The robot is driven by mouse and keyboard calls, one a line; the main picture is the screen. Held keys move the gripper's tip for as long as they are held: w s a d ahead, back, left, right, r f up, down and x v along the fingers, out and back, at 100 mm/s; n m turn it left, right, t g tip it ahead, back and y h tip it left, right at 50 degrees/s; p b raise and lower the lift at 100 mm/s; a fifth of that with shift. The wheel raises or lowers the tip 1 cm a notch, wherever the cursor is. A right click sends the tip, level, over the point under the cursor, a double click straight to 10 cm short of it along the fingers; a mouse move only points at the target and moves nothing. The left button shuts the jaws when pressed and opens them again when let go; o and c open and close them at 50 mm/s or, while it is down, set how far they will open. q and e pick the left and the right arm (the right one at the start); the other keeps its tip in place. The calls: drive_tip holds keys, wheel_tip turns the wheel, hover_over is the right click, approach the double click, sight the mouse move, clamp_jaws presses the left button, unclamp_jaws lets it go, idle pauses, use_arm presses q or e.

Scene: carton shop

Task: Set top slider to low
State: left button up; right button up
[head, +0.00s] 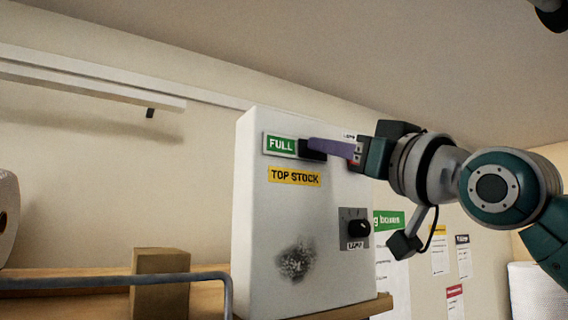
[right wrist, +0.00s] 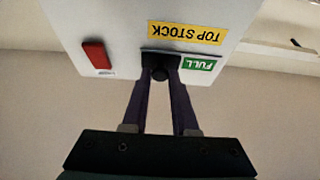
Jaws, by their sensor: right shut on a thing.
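A white box (head: 262,215) carries a yellow TOP STOCK label (head: 294,177) and, above it, a green FULL label (head: 281,146). The slider's dark part (head: 312,150) is right beside FULL. My right gripper (head: 318,147) reaches in from the right with its purple fingers at the slider. In the right wrist view the gripper (right wrist: 160,82) is shut on the small black slider knob (right wrist: 160,74), next to the FULL label (right wrist: 199,63). The fingers hide the rest of the slider's track in the head view. No LOW label can be read. My left gripper is not in view.
A red block (right wrist: 97,54) sits on the box face, mostly hidden behind my gripper in the head view. A dark rotary knob (head: 359,229) is lower right. A carton (head: 160,284) and a grey rail (head: 110,281) are at lower left. A wall poster (head: 392,265) hangs behind.

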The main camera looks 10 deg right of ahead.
clamp_jaws()
idle(0.8)
